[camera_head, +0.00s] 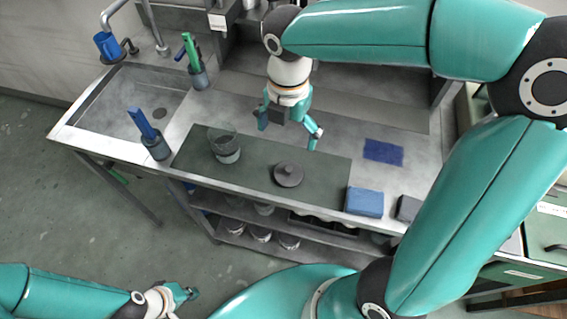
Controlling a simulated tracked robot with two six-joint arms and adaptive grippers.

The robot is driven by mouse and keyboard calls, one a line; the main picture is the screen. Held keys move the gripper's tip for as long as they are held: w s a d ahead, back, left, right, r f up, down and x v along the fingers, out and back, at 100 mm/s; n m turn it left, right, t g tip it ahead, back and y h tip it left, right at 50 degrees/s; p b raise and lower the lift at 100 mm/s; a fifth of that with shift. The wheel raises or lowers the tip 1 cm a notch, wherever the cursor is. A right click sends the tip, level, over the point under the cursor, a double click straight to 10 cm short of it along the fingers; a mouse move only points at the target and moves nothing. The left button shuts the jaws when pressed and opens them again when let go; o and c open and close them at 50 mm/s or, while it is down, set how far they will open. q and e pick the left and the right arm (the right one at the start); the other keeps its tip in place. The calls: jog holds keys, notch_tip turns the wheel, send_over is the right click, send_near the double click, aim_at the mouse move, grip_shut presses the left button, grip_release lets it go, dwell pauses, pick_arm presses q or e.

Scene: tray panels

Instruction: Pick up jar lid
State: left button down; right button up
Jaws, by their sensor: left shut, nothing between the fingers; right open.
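The jar lid (289,174) is a dark grey disc with a small knob, lying on the dark mat (252,179) on the counter. A clear glass jar (224,144) stands on the mat to the left of the lid. My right gripper (290,132) is open and empty, pointing down above the counter, behind the lid and apart from it. My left gripper (188,295) is shut and empty, low at the bottom left, in front of the counter and far from the lid.
A blue sponge-like block (364,202) and a dark block (408,208) lie right of the mat. A blue cloth (383,151) lies behind. Holders with brushes stand near the sink (132,103) at left. Jars sit on the shelf below. Counter around the cloth is clear.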

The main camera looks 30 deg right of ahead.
aim_at(289, 168)
jog(key=f, duration=1)
jog(key=shift+s+d+f, duration=0.2)
jog(key=shift+s+d, duration=0.05)
jog(key=shift+s, duration=0.15)
jog(key=shift+w+f, duration=0.2)
jog(key=shift+f, duration=1.15)
jog(key=shift+w+f, duration=0.15)
jog(key=shift+f, duration=1.15)
jog(key=c, duration=0.9)
